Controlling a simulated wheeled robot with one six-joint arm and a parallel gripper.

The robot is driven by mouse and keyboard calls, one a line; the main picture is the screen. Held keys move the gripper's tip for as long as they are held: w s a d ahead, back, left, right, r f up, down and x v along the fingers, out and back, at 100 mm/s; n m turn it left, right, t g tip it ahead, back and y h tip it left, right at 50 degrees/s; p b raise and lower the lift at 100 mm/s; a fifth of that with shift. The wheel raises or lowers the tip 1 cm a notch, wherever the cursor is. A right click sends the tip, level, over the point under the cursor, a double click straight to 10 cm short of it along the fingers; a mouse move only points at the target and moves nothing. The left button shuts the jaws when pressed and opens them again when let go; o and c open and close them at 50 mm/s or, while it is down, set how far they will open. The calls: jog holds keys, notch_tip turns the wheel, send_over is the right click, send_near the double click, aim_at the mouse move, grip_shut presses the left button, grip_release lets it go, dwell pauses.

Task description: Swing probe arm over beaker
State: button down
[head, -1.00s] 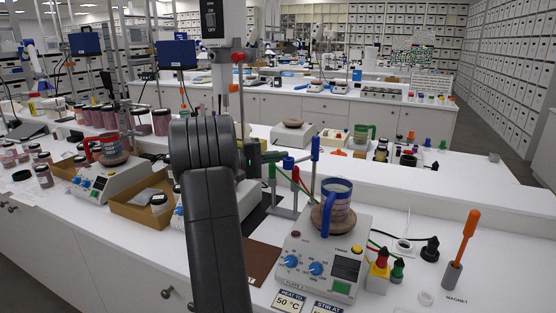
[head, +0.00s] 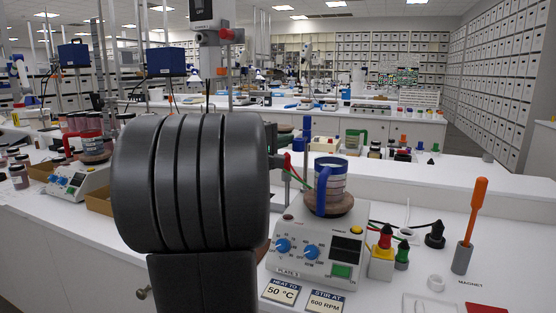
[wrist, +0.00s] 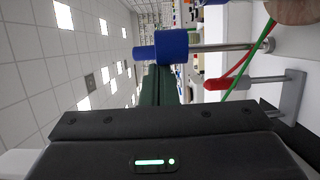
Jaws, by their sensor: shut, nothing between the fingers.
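The beaker (head: 334,178), clear with a blue band and handle, stands upright on the round brown top of the hot plate labelled Plate 3 (head: 315,238). Just behind it to the left is a stand with an upright blue knob (head: 307,128) and red and green leads, which seems to carry the probe arm. Its blue collar (wrist: 165,47) on a steel rod shows large in the wrist view. My gripper (wrist: 160,72) is shut and empty, its dark green fingers pointing at that collar; I cannot tell whether they touch. In the head view my arm hides most of the gripper.
A yellow block with a red plug (head: 382,254), a green plug (head: 402,255) and a black plug (head: 435,235) stand right of the hot plate. An orange-handled magnet rod (head: 473,228) stands further right. Two labels (head: 281,291) lie in front.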

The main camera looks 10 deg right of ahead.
aim_at(301, 143)
jog(key=s+d+n+t+y+b, duration=0.1)
jog(key=b, duration=0.1)
jog(key=s+d+n+t+y+b, duration=0.1)
jog(key=t+b, duration=0.1)
jog(key=b, duration=0.1)
jog(key=shift+d+f+n+y, duration=0.3)
jog(key=shift+f+y, duration=0.05)
jog(key=shift+y, duration=0.05)
jog(key=shift+s+d+r+b, duration=0.1)
jog(key=shift+s+d+b, duration=0.25)
jog(key=shift+b, duration=0.65)
jog(key=d, duration=0.1)
jog(key=d+b, duration=0.2)
jog(key=shift+s+r, duration=0.25)
jog(key=shift+s, duration=0.1)
jog(key=shift+d+r+b, duration=0.1)
jog(key=shift+d+b, duration=0.05)
jog(key=shift+b, duration=0.15)
